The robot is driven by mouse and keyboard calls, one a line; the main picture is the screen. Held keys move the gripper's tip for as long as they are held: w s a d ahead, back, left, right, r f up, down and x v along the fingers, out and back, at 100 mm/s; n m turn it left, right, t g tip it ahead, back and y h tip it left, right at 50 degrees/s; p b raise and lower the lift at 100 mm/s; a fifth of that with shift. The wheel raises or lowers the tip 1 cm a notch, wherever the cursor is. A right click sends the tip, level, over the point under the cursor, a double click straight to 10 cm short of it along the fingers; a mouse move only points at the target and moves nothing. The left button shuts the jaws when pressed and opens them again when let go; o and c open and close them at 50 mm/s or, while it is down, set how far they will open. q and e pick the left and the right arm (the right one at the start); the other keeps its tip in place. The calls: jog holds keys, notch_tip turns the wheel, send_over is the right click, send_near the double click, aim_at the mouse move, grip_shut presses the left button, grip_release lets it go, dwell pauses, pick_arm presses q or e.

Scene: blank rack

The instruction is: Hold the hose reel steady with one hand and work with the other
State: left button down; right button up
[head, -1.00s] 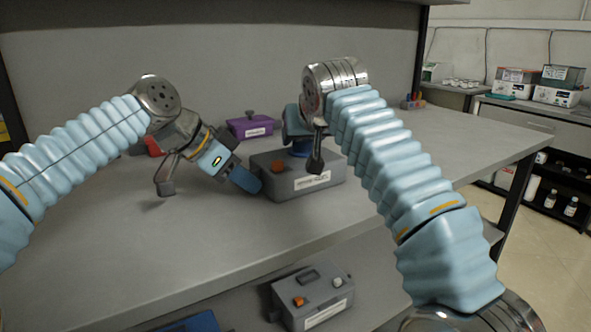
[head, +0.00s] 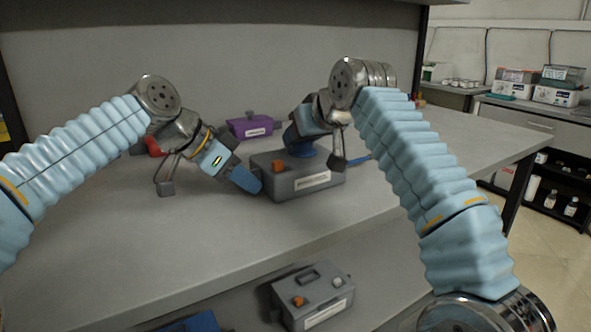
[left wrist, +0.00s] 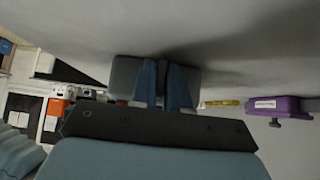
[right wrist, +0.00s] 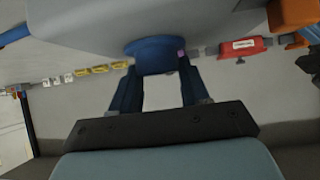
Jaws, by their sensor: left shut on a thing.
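A grey box with a label, a blue round part on top (head: 303,150) and an orange piece (head: 278,167) stands on the bench; I take it as the hose reel (head: 300,187). My left gripper (head: 245,180) is shut on the box's left side. In the left wrist view, its blue fingers (left wrist: 165,88) meet the grey box (left wrist: 125,72). My right gripper (head: 302,135) is above the box, pointing down at the blue part. In the right wrist view its fingers (right wrist: 157,82) are apart, with the blue part (right wrist: 157,52) between the tips. Contact there is unclear.
A purple box (head: 250,125) stands behind the hose reel, and a red item (head: 153,147) is behind my left gripper. Another grey box (head: 312,297) is on the lower shelf. The bench front (head: 150,265) is clear.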

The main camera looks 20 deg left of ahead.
jog(key=c, duration=0.3)
jog(key=m+t+h, duration=0.1)
jog(key=m+h, duration=0.1)
jog(key=m, duration=0.1)
jog(key=shift+t, duration=0.3)
jog(key=o, duration=0.8)
jog(key=shift+c, duration=0.2)
